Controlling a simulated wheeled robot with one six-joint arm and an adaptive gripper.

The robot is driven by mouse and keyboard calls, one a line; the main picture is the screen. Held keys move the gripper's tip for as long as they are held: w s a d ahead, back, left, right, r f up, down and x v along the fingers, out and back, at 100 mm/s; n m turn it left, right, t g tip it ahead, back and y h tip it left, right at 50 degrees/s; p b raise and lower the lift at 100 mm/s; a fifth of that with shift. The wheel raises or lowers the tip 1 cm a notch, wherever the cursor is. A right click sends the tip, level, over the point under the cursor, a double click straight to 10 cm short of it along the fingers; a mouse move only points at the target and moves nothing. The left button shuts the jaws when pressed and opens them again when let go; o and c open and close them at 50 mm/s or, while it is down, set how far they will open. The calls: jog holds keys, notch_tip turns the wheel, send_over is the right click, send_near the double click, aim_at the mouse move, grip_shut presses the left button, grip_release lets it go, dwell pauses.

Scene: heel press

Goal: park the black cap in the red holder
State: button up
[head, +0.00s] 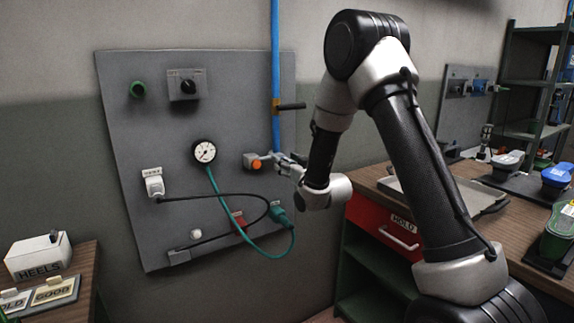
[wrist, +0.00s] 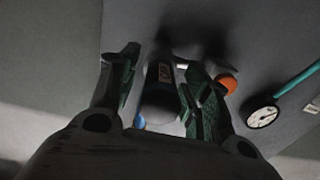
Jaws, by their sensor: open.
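My gripper (head: 283,162) is open at the wall panel, just right of an orange-ended fitting on a grey block. In the wrist view its two fingers (wrist: 158,88) stand either side of a dark grey rounded piece with a small orange-brown mark (wrist: 160,100). I cannot pick out the black cap for certain in the head view. A small red piece (head: 238,219), which may be the red holder, is low on the panel, left of the green connector (head: 279,216).
The grey panel (head: 125,105) carries an orange-ended fitting (head: 256,164), a gauge (head: 204,151) and a white plug (head: 154,186). A blue pipe (head: 276,60) with a black handle (head: 292,106) runs down it. Black and teal lines loop below. Benches stand at both sides.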

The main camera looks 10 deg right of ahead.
jog(key=shift+c, duration=0.2)
grip_shut()
jog(key=shift+s, duration=0.1)
jog(key=shift+v, duration=2.9)
jog(key=shift+s, duration=0.15)
jog(key=s+a+f, duration=0.2)
jog(key=a+f, duration=0.5)
jog(key=f, duration=0.5)
jog(key=s+a+f, duration=0.3)
jog(key=a+f, duration=0.5)
jog(key=f, duration=0.4)
dwell(0.5)
